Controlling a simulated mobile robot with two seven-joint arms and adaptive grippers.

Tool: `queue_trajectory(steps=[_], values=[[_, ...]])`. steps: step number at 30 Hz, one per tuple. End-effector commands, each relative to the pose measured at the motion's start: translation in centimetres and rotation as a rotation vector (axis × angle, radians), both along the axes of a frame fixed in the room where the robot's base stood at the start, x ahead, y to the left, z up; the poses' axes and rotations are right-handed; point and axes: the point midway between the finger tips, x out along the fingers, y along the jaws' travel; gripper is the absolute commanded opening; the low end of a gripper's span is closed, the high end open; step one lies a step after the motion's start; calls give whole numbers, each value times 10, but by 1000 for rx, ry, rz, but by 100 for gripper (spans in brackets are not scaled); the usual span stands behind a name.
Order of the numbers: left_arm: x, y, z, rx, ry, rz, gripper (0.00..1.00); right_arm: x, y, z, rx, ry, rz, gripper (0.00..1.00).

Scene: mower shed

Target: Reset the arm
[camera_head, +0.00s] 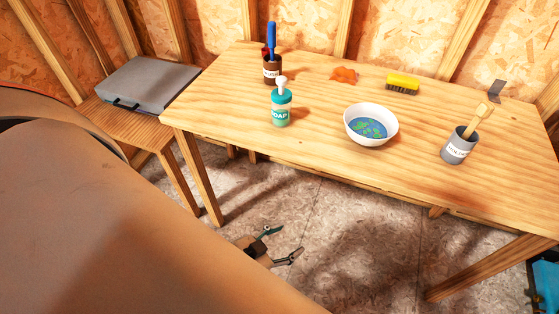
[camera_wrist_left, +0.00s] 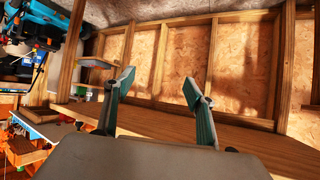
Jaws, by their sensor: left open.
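My left gripper (camera_head: 275,248) is low in front of the wooden table, over the shed floor in the head view, with its fingers apart and nothing between them. Its two fingers also show in the left wrist view (camera_wrist_left: 160,100), spread wide and empty. A large part of my own arm fills the lower left of the head view. My right gripper is not in view.
The wooden table (camera_head: 330,175) holds a soap bottle (camera_head: 281,108), a brown can (camera_head: 272,70) with a blue-handled tool, a white bowl (camera_head: 385,112), an orange cloth (camera_head: 344,75), a yellow brush (camera_head: 402,83) and a grey can (camera_head: 457,148). A grey case (camera_head: 148,83) lies at left.

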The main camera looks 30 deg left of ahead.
Motion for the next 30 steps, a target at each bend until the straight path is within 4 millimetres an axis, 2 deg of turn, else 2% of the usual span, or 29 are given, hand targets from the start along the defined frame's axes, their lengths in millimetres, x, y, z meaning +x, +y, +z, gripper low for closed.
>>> queue_trajectory(steps=[3, 6, 12, 18, 30], values=[[-12, 10, -14, 91, 39, -26, 55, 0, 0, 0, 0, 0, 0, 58], [-14, 12, -16, 108, 45, -31, 55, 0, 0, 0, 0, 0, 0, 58], [-13, 12, -14, 102, 43, -30, 55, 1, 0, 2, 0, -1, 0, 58], [-14, 8, 1, 86, 44, -27, 55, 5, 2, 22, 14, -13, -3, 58], [-16, 8, -4, 83, 49, -27, 55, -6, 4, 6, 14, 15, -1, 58]])
